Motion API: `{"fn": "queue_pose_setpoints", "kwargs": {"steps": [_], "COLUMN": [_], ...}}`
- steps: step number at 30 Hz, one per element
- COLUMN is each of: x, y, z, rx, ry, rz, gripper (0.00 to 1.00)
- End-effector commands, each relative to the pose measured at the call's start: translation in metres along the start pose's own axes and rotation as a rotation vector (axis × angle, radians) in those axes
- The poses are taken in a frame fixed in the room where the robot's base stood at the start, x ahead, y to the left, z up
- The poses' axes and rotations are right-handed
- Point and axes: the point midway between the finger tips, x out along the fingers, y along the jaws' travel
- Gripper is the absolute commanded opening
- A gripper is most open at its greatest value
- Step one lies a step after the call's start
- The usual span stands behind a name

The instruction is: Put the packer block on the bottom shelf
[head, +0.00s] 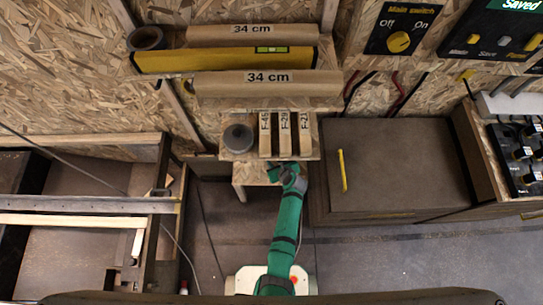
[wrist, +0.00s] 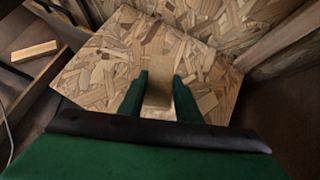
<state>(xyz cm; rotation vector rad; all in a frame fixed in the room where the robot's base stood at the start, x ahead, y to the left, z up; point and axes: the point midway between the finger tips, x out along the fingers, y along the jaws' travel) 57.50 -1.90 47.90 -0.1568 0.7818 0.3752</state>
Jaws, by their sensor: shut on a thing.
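My gripper (wrist: 160,82) is shut on the packer block (wrist: 158,97), a plain tan wooden block between the two green fingers in the wrist view. The block is over the chipboard bottom shelf (wrist: 100,68); I cannot tell whether it touches the board. In the head view my gripper (head: 289,178) is at the front of the shelf unit, below the middle shelf, and the block is hard to make out. The bottom shelf (head: 243,174) shows only partly there, under the middle shelf (head: 311,137).
The middle shelf holds a dark round object (head: 238,138) and several labelled wooden blocks (head: 284,134). Above are a yellow level (head: 220,59) and boards marked 34 cm. A brown cabinet (head: 410,150) stands close on the right. Another wooden block (wrist: 35,51) lies left in the wrist view.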

Motion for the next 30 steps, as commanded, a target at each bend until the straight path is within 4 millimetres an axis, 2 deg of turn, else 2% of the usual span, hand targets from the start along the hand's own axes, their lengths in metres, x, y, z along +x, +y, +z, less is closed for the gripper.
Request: {"fn": "queue_pose_setpoints", "kwargs": {"steps": [3,9,19,30], "x": [0.017,0.029,0.052,0.055], "y": [0.000,-0.002,-0.004,-0.002], "z": [0.018,0.030,0.008,0.005], "rx": [-0.003,0.002,0.007,0.002], "ry": [-0.001,0.001,0.001,0.000], "rz": [0.001,-0.002,-0.004,-0.003], "gripper": [0.08,0.08,0.08,0.08]}}
